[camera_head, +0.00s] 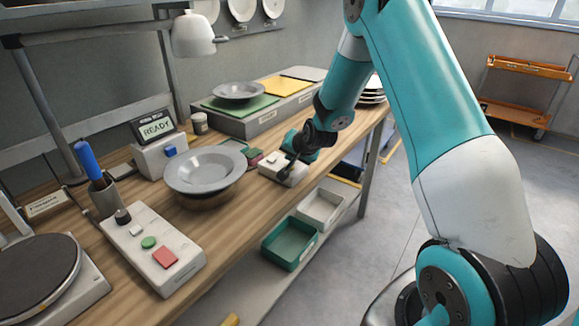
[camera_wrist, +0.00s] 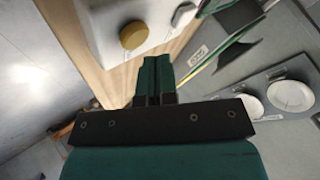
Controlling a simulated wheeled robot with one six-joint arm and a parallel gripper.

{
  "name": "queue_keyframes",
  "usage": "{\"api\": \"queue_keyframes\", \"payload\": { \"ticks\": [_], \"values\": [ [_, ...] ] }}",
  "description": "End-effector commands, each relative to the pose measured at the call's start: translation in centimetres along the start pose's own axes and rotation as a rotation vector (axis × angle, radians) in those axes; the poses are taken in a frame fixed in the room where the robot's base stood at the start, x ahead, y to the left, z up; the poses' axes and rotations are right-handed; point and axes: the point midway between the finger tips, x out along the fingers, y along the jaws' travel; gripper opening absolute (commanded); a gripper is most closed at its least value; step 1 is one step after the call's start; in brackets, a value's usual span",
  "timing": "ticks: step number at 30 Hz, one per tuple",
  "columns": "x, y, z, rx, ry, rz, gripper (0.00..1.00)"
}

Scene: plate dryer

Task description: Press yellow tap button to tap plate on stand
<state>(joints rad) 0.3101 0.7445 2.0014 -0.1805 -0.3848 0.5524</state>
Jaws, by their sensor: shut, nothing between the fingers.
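The yellow round button (camera_wrist: 132,35) sits on a white box (camera_wrist: 112,20) in the wrist view. In the head view the white box (camera_head: 272,172) stands near the table's front edge, and my gripper hides the button. My gripper (camera_head: 287,170) is over that box. In the wrist view my gripper's fingers (camera_wrist: 155,66) are together and empty, with the button ahead and to their left. Contact with the button does not show. A grey plate (camera_head: 203,166) rests on a round stand (camera_head: 203,200) left of the box.
A white panel (camera_head: 150,248) with green and red buttons is at the front left. A display (camera_head: 157,127) reads READY. A second plate (camera_head: 238,90) lies on a green mat behind. A green bin (camera_head: 289,244) and a white bin (camera_head: 320,207) are below the table edge.

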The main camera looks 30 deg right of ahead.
Motion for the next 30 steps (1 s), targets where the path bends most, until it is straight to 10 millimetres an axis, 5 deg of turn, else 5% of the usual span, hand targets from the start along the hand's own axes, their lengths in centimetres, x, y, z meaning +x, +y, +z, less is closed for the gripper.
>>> {"api": "queue_keyframes", "payload": {
  "ticks": [30],
  "values": [
    [0.59,0.43,0.44,0.0,0.0,0.0,0.0]
  ]
}}
